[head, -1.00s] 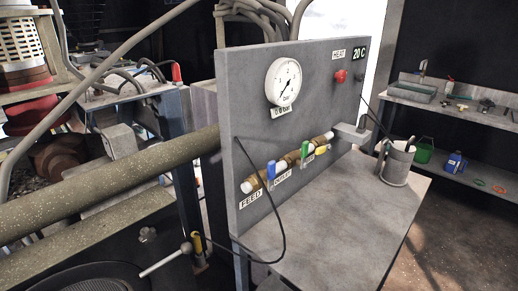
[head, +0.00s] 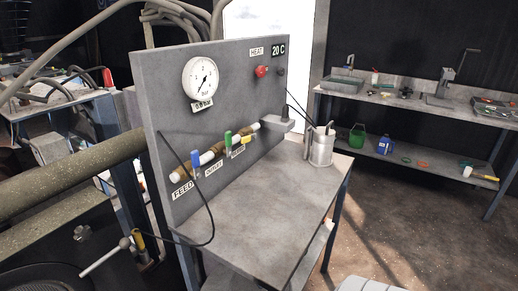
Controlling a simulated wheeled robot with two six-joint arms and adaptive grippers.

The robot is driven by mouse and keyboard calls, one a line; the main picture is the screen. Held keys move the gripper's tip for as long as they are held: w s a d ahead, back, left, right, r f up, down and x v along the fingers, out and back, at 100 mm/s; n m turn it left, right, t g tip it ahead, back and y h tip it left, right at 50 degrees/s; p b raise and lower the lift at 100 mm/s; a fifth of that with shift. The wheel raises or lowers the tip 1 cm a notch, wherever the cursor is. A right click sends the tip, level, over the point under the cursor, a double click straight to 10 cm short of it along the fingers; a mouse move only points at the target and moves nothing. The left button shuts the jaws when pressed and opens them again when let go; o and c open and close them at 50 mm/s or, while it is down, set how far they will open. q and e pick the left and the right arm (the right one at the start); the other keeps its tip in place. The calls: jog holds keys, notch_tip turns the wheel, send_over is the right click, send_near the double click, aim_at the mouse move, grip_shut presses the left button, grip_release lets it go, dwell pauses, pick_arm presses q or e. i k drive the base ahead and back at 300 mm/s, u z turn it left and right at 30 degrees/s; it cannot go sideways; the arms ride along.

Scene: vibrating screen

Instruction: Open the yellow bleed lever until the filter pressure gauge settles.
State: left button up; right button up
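The yellow bleed lever (head: 246,142) sits at the right end of the valve row on the grey panel (head: 235,75). It is small and its exact angle is hard to tell. A green lever (head: 228,138) and a blue lever (head: 196,158) are to its left on the same brass-and-white pipe. The round white pressure gauge (head: 201,77) is on the upper left of the panel, with a small bar readout (head: 202,105) below it whose digits are too small to read surely. Neither of my grippers is in the head view.
A black cable loops over the panel's left edge. A white-handled lever (head: 105,258) stands lower left. Open floor lies right.

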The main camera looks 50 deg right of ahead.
aim_at(247, 138)
jog(key=k, duration=0.4)
jog(key=z, duration=0.75)
